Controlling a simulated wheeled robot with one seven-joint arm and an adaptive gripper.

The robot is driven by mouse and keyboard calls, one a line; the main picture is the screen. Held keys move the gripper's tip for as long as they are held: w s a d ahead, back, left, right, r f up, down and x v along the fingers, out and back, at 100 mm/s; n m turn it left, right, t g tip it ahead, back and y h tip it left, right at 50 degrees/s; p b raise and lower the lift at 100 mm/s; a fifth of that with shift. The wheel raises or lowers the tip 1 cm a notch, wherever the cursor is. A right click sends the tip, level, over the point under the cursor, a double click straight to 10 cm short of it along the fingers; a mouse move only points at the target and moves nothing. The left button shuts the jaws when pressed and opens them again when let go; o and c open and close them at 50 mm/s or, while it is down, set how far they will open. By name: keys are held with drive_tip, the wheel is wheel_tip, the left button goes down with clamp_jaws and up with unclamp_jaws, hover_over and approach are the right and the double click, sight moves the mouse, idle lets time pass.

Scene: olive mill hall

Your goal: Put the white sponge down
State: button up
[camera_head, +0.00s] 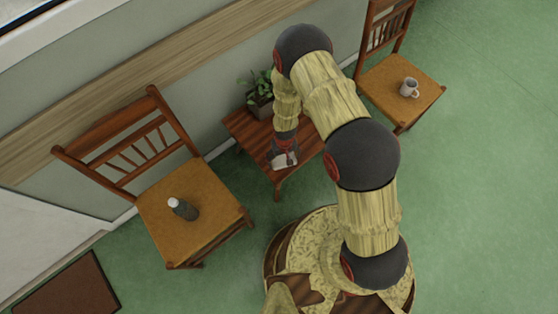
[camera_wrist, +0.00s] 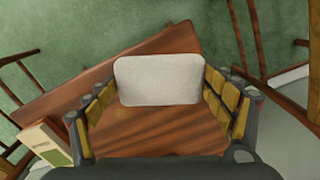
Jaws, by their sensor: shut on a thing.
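The white sponge (camera_wrist: 160,80) is a pale, rounded block in the middle of the wrist view. My gripper (camera_wrist: 160,92) has its two yellow-padded fingers on the sponge's left and right sides and is shut on it. Below the sponge is the brown wooden table (camera_wrist: 160,135); I cannot tell whether the sponge touches it. In the head view my gripper (camera_head: 284,160) is over the front part of the small table (camera_head: 248,130), with the sponge only partly visible there.
A potted plant (camera_head: 259,93) stands at the table's back by the wall. A chair (camera_head: 165,210) on the left holds a dark bottle with a white cap (camera_head: 183,208). A chair (camera_head: 420,110) on the right holds a mug (camera_head: 409,88). A brown mat (camera_head: 68,290) lies at lower left.

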sight(280, 157)
drive_tip(key=w+f, duration=0.1)
drive_tip(key=a+f+b, duration=0.1)
drive_tip(key=w+f, duration=0.1)
drive_tip(key=f, duration=0.1)
drive_tip(key=shift+w+a+f, duration=0.1)
drive_tip(key=shift+w+a, duration=0.1)
drive_tip(key=shift+w, duration=0.15)
drive_tip(key=shift+w+a+f+b, duration=0.15)
drive_tip(key=shift+f+b, duration=0.45)
drive_tip(key=shift+f, duration=0.3)
drive_tip(key=shift+w+d+f+b, duration=0.1)
drive_tip(key=shift+f+b, duration=0.45)
drive_tip(key=shift+f, duration=0.3)
drive_tip(key=shift+f, duration=0.2)
drive_tip(key=o, duration=1.1)
